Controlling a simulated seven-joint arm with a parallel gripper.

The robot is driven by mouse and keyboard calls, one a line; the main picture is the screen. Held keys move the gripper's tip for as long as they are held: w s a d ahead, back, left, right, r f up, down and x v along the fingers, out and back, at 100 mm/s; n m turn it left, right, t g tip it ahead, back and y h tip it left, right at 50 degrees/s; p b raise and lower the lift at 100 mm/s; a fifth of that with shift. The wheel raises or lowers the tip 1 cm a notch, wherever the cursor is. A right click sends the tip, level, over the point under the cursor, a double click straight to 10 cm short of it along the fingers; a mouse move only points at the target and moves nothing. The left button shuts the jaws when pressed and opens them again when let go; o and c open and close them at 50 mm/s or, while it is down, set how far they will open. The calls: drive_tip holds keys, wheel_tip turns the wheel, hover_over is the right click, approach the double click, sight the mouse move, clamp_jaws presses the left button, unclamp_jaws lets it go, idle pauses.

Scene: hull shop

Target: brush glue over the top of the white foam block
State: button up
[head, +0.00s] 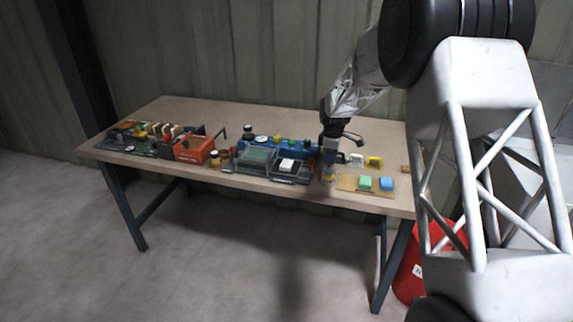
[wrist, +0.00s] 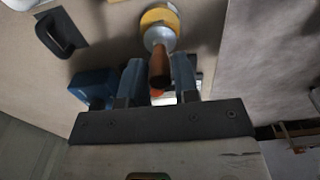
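My gripper (head: 330,150) points down over the right part of the bench. In the wrist view its two fingers (wrist: 158,72) stand on either side of a brown handle (wrist: 160,68), perhaps a brush's. Beyond the handle are a pale grey part and a round yellow area (wrist: 160,16), perhaps glue in a pot. I cannot tell whether the fingers press on the handle. A small pale jar (head: 328,176) is below the gripper in the head view. The white block (head: 288,163) sits in a dark tray left of the gripper. Its top is too small to judge for glue.
An orange box (head: 194,149) and other clutter fill the bench's left. A red bucket (head: 409,272) stands on the floor. The bench's front strip (head: 240,181) is clear.

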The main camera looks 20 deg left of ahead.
clamp_jaws()
idle(0.7)
drive_tip(key=shift+r, duration=0.1)
drive_tip(key=shift+r, duration=3.35)
